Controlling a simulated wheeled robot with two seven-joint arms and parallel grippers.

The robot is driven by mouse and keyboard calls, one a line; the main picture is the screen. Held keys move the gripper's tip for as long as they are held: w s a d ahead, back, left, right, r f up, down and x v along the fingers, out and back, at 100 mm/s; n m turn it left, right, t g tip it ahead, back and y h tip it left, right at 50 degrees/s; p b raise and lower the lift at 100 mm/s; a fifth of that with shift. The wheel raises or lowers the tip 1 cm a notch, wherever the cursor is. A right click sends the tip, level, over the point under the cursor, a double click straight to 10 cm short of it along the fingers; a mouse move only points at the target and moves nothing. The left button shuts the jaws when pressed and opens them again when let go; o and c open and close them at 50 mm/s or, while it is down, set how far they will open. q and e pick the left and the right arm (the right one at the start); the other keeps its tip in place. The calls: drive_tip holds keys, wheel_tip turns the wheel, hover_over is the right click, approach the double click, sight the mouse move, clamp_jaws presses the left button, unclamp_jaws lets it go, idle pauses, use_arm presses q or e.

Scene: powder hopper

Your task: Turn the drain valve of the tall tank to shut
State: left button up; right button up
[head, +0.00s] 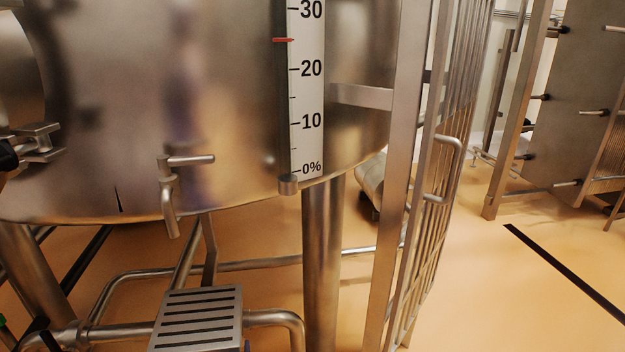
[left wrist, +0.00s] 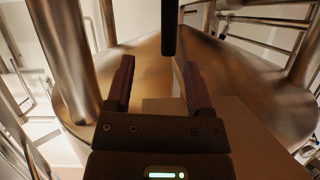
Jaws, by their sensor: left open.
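The tall steel tank (head: 100,120) fills the left and middle of the head view. A small drain valve (head: 168,185) sits low on its front, with a spout pointing down. Its lever (head: 190,160) lies about level and points right, across the spout. My left gripper (left wrist: 158,78) is in the left wrist view, open, with nothing between its dark fingers. I cannot make out the valve in that view, so I cannot tell the gripper's distance from it. I see no gripper in the head view. My right gripper is not in view.
A level gauge (head: 306,90) with a red pointer runs down the tank, right of the valve. A slotted metal step (head: 198,318) and pipes (head: 130,280) lie below. A barred steel gate (head: 440,170) stands at right. Open floor (head: 480,290) lies beyond it.

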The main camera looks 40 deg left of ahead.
use_arm(q)
drive_tip(key=s+d+f+m+g+h+p, duration=0.1)
drive_tip(key=s+d+f+m+h+p, duration=0.1)
drive_tip(key=s+d+f+m+h, duration=0.6)
drive_tip(key=s+d+f+m+g+h, duration=0.1)
drive_tip(key=s+d+f+m+g, duration=0.1)
drive_tip(key=s+d, duration=0.6)
drive_tip(key=s+d+f+m+g+h, duration=0.1)
drive_tip(key=s+d+f+m+g, duration=0.1)
drive_tip(key=s+d+g, duration=0.3)
drive_tip(key=s+d+f, duration=0.1)
drive_tip(key=s+d, duration=0.3)
drive_tip(key=s, duration=0.7)
drive_tip(key=shift+s+d+f+p, duration=0.15)
drive_tip(key=shift+s+d+p, duration=0.15)
drive_tip(key=shift+s+p, duration=0.1)
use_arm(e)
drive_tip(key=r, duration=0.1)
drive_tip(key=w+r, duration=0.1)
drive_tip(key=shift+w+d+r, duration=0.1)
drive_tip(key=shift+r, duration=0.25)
use_arm(q)
drive_tip(key=shift+w, duration=0.1)
